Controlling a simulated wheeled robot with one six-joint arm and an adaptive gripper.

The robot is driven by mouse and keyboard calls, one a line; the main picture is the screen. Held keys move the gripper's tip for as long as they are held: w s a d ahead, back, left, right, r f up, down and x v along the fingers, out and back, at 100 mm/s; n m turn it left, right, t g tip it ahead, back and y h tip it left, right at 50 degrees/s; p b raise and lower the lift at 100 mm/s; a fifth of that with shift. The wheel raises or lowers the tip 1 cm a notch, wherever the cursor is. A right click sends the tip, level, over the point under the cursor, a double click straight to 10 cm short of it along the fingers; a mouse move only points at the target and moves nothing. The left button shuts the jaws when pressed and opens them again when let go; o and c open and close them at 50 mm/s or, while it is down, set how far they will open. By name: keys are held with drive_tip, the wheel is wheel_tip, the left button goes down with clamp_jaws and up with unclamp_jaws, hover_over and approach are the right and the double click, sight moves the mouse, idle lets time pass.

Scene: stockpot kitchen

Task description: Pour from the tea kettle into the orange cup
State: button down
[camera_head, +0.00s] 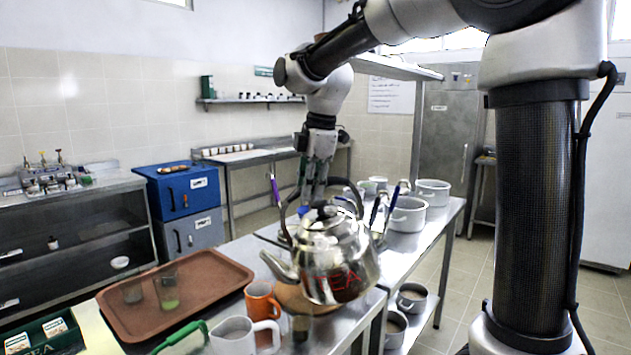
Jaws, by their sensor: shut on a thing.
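The silver tea kettle (338,262), with red lettering on its side and a black arched handle, is held over the metal table. My gripper (316,190) is shut on the top of its handle, partly hidden behind it. The kettle looks close to upright, perhaps slightly tilted. Its spout points left, with the tip above and close to the orange cup (260,303). The orange cup stands upright on the table, below and just left of the kettle. I cannot see into the cup or tell whether liquid leaves the spout.
A white jug (234,338) stands in front of the orange cup. A brown tray (213,270) with two glasses is to the left, and a green-handled utensil (180,337) lies in front of it. A round brown board (293,297) lies beneath the kettle. Pots (408,214) stand behind right.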

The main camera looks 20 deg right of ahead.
sight(291, 198)
drive_tip(key=shift+a+f+h, duration=0.4)
drive_tip(key=shift+a+f, duration=0.15)
drive_tip(key=shift+a, duration=0.15)
drive_tip(key=shift+a+f+h, duration=0.15)
drive_tip(key=shift+a+h, duration=0.35)
drive_tip(key=shift+a, duration=0.2)
drive_tip(key=shift+a+f+h, duration=0.1)
drive_tip(key=shift+a+h, duration=0.4)
drive_tip(key=shift+a, duration=0.2)
drive_tip(key=shift+a+f, duration=0.15)
drive_tip(key=shift+f, duration=0.2)
drive_tip(key=shift+a+r+h, duration=0.2)
drive_tip(key=shift+a+h, duration=0.3)
drive_tip(key=shift+a, duration=0.15)
drive_tip(key=shift+a+r+h, duration=0.2)
drive_tip(key=shift+a+h, duration=0.3)
drive_tip(key=shift+a, duration=0.1)
idle(4.3)
